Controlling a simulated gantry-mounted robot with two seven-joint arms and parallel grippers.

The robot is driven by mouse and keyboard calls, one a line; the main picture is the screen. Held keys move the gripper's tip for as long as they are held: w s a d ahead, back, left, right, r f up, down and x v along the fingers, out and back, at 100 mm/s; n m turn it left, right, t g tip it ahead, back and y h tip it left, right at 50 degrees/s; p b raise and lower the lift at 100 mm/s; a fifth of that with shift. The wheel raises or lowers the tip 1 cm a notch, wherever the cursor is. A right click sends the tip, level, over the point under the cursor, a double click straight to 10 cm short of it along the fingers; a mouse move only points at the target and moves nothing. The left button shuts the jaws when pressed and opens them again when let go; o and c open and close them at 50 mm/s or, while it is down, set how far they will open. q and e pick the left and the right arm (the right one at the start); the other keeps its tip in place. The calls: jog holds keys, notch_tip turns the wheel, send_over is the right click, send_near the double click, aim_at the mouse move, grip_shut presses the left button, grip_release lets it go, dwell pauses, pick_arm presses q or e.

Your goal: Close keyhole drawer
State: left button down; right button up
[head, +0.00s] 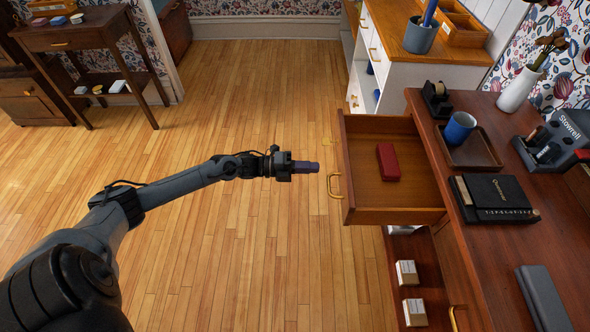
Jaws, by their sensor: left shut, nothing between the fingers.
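The keyhole drawer (399,195) is a wooden drawer pulled out to the left from the brown desk (470,264). A brass handle (332,185) sits on its front, and a dark red case (388,161) lies inside. My left gripper (314,167) is shut and empty, just left of the drawer front near the handle, with a small gap visible in the picture. No keyhole can be made out from here. My right gripper does not show.
On the desk top are a tape dispenser (436,99), a blue cup (459,128) on a tray, a black book (493,192) and a white vase (519,90). Small boxes (407,273) sit on a shelf below. The wooden floor (240,110) left of the drawer is clear.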

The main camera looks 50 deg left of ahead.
aim_at(341, 168)
pick_arm(q)
jog(key=b+x, duration=0.2)
jog(key=x, duration=0.4)
jog(key=shift+d, duration=0.1)
jog(key=shift+w, duration=0.15)
